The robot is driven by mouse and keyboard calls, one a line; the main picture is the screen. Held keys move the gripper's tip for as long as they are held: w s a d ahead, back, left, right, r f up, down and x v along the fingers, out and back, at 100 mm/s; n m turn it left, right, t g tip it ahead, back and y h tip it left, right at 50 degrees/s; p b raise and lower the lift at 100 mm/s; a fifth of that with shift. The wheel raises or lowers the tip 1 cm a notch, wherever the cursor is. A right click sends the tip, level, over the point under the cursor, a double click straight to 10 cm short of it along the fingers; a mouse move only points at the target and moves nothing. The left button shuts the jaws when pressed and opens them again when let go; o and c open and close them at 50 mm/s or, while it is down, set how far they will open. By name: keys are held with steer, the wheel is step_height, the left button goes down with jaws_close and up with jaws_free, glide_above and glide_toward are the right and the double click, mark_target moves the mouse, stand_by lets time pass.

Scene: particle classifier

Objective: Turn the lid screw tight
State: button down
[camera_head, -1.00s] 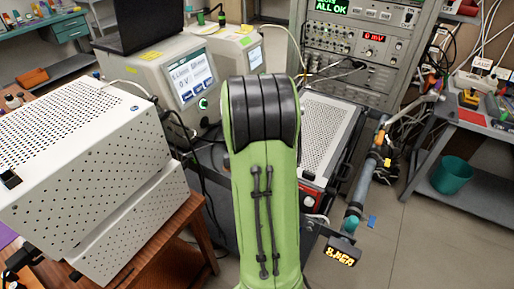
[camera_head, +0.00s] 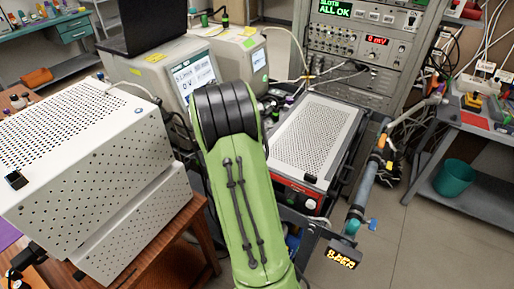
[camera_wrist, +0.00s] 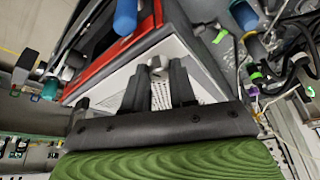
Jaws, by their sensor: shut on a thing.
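The lid, a light perforated panel (camera_head: 315,135), tops a dark-framed case with a red front strip in the head view. In the wrist view the lid's pale panel (camera_wrist: 200,50) lies beyond and around my fingers. My gripper (camera_wrist: 160,72) points at it with its two dark fingers a little apart. A small silvery screw head (camera_wrist: 157,62) sits between the fingertips, and the gripper is shut on it. My green arm hides the gripper in the head view. The screw's thread and how deep it sits are hidden.
A large white perforated box (camera_head: 85,165) stands on a wooden table at left. A screen instrument (camera_head: 170,80) is behind my arm. A pipe (camera_head: 370,175) runs along the case's right side.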

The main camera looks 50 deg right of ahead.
steer(key=shift+m, duration=0.6)
steer(key=c, duration=0.9)
jaws_free()
steer(key=shift+w+r, duration=0.1)
steer(key=p+v, duration=0.4)
steer(key=v, duration=1.1)
steer(key=shift+w+r+p, duration=0.25)
steer(key=shift+p, duration=0.15)
